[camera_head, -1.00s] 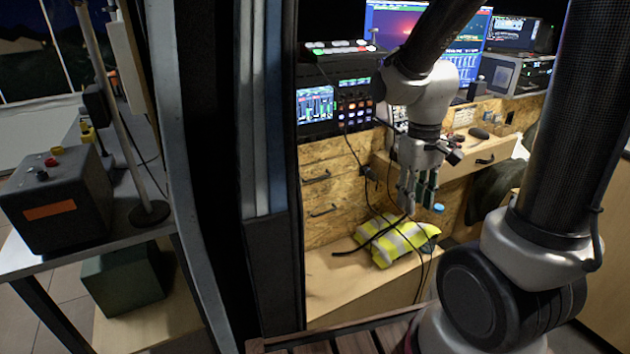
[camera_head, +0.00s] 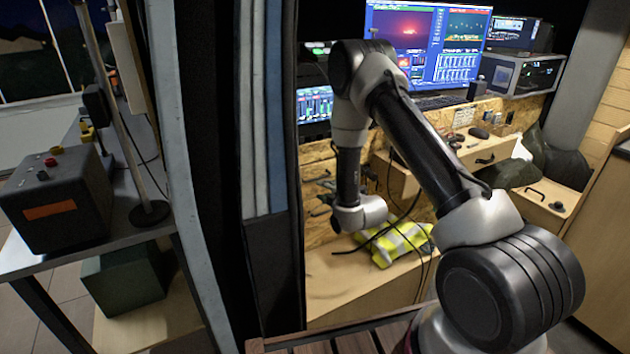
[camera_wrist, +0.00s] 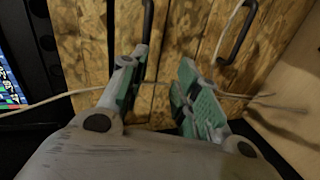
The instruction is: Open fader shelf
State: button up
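My gripper (camera_head: 323,188) is at the chipboard drawer fronts under the mixing console (camera_head: 314,104), partly hidden by my arm and the dark post. In the wrist view my gripper (camera_wrist: 160,82) is open, its green-padded fingers apart with only a thin cable showing in the gap. One black bar handle (camera_wrist: 147,35) is just beyond the left finger; I cannot tell whether they touch. A second black handle (camera_wrist: 238,35) is farther right. Both fronts (camera_wrist: 187,30) look shut. I cannot tell which is the fader shelf.
Loose cables (camera_head: 420,238) hang below my arm beside a yellow-and-grey vest (camera_head: 403,243) on the low bench. A drawer with a black handle (camera_head: 485,159) sticks out to the right. Monitors (camera_head: 440,45) stand behind. The dark post (camera_head: 270,230) is close on the left.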

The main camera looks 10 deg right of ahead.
aim_at(315, 179)
jog(key=shift+n+t, duration=0.4)
jog(key=shift+n, duration=0.3)
jog(key=x, duration=0.2)
jog(key=r+x, duration=0.1)
jog(key=x, duration=0.5)
jog(key=shift+w+r, duration=0.1)
jog(key=shift+r, duration=0.3)
jog(key=shift+c, duration=0.2)
grip_shut()
